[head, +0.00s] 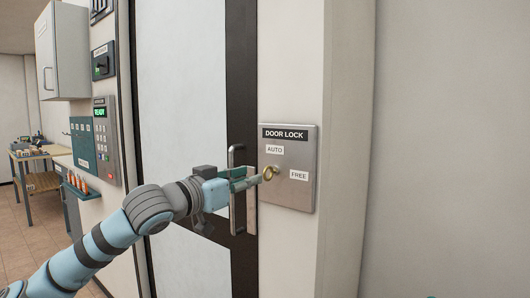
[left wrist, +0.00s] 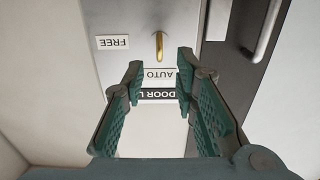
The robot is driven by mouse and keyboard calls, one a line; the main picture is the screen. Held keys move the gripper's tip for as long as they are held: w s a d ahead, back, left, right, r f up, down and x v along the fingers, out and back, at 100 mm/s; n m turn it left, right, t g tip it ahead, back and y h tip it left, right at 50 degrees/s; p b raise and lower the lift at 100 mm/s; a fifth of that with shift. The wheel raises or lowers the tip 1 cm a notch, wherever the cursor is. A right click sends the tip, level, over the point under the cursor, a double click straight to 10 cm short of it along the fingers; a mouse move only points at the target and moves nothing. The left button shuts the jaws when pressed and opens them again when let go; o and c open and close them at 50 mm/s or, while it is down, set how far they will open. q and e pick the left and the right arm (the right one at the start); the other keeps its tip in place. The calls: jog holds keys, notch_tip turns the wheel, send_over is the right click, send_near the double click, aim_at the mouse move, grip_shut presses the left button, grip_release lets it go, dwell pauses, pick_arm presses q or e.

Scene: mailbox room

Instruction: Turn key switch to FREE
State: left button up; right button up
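The steel door lock plate (head: 290,191) is on the wall right of the door, with an AUTO label (head: 275,150) above the switch and a FREE label (head: 299,175) to its right. The brass key (head: 269,172) sticks out of the switch. In the left wrist view, where the plate is upside down, the key (left wrist: 159,46) stands upright in line with the AUTO label (left wrist: 159,75). My left gripper (head: 258,177) is close to the key, open and empty. In the left wrist view the key lies just beyond the gap between the fingertips (left wrist: 159,69), apart from both.
A door handle (head: 237,206) stands upright close behind my left gripper. A workbench (head: 38,153) stands far left. The wall right of the plate is bare.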

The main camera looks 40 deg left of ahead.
aim_at(264, 173)
pick_arm(q)
jog(key=w+p, duration=0.3)
jog(key=w, duration=0.4)
grip_shut()
pick_arm(e)
jog(key=shift+s+a+r, duration=0.1)
jog(key=shift+a+r, duration=0.05)
jog(key=shift+r, duration=1.15)
jog(key=shift+a+r, duration=0.15)
jog(key=shift+r, duration=1.1)
